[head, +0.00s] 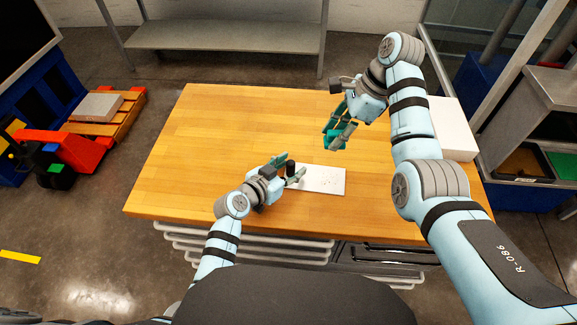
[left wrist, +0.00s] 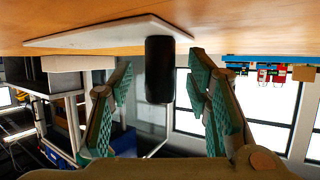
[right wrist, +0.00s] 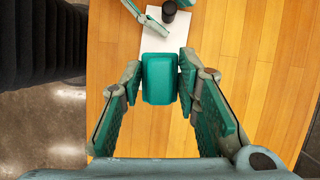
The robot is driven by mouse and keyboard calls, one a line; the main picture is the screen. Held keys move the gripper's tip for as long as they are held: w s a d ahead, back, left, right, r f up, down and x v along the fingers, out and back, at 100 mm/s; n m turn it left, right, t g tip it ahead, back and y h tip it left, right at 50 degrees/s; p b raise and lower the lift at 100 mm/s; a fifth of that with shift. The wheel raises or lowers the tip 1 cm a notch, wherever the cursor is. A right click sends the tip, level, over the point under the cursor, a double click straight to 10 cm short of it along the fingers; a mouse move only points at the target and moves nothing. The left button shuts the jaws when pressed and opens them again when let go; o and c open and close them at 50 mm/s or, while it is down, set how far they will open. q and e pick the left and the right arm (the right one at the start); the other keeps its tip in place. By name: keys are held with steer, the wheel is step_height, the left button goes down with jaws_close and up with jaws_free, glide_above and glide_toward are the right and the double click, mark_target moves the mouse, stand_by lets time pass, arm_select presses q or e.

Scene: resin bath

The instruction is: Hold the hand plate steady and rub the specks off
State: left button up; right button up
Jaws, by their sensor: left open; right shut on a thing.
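The hand plate (head: 333,176) is a flat white plate lying on the table, with small dark specks on its right part. Its upright black handle (head: 290,169) stands at its left end. My left gripper (head: 291,166) is open, with its fingers on either side of the handle; the left wrist view shows the handle (left wrist: 160,70) between the spread fingers, with a gap at each side. My right gripper (head: 334,140) is shut on a teal block (right wrist: 159,78) and holds it above the table, beyond the plate. The block's sides are partly hidden by the fingers.
The wooden table (head: 220,130) is clear at the left and back. A white box (head: 452,128) stands at its right edge, behind my right arm. Drawers are under the front edge. A pallet (head: 115,112) with a grey slab is on the floor at left.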

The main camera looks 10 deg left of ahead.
arm_select(q)
steer(key=shift+w+d+f, duration=0.15)
steer(key=shift+w, duration=0.15)
steer(key=shift+s, duration=0.1)
steer(key=shift+c, duration=0.5)
jaws_close()
jaws_free()
steer(key=shift+c, duration=0.3)
steer(key=c, duration=0.9)
